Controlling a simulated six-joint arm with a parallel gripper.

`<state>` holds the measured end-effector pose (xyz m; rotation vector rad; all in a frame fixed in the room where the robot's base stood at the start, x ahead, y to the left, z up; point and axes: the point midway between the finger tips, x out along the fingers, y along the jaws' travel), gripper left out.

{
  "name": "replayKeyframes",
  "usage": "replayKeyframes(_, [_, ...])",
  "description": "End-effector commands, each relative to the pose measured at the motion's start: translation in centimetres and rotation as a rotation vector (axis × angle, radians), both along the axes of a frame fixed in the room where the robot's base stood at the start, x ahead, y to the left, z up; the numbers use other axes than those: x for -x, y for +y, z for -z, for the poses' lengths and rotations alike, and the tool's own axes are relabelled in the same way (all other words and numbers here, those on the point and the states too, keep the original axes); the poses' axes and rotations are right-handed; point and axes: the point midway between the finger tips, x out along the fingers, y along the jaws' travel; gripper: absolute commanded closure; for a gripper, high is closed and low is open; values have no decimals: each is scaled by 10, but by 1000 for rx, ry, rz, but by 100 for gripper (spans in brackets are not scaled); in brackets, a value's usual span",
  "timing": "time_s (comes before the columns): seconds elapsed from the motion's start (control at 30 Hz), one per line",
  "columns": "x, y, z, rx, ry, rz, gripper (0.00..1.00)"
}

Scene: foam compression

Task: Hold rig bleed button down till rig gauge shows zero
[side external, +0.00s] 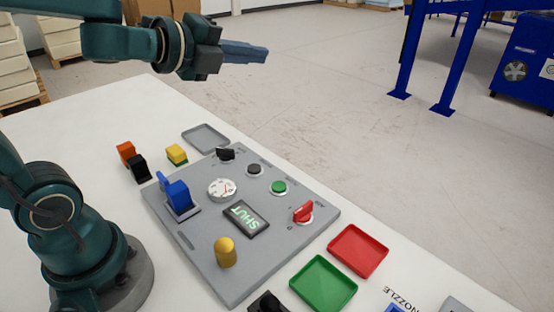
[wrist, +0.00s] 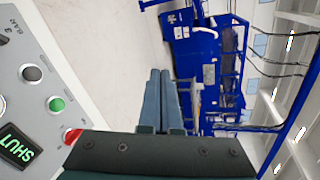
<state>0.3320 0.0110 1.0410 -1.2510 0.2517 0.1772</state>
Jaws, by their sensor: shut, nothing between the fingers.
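The grey rig panel (side external: 190,245) lies on the white table. It carries a round white gauge (side external: 221,188), whose needle reading is too small to make out. A dark button (side external: 254,170) and a green button (side external: 279,187) sit side by side on the panel; I cannot read which is the bleed button. Both the dark button (wrist: 31,73) and the green button (wrist: 57,104) also show in the wrist view, at the left. My gripper (side external: 262,52) is shut and empty, raised well above the table and pointing level to the right, touching nothing.
The panel also has a display (side external: 246,217) reading SHUT, a red knob (side external: 303,212), a black knob (side external: 226,154), a blue lever (side external: 177,193) and a yellow post (side external: 225,252). Red (side external: 358,250) and green (side external: 323,283) trays lie nearby. Small blocks (side external: 132,160) stand at left.

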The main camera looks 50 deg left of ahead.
Motion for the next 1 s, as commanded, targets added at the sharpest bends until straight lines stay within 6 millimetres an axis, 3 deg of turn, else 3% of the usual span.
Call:
replayKeyframes(0.13, [-11, -6, 27, -239, 84, 218, 100])
replayKeyframes(0.3, [-9, -1, 72, -444, 221, 453, 100])
replayKeyframes(0.5, [-2, 20, 115, -521, 365, 569, 100])
replayKeyframes(0.7, [0, 30, 129, -492, 407, 554, 100])
replayKeyframes(1.0, [0, 31, 129, -491, 405, 549, 100])
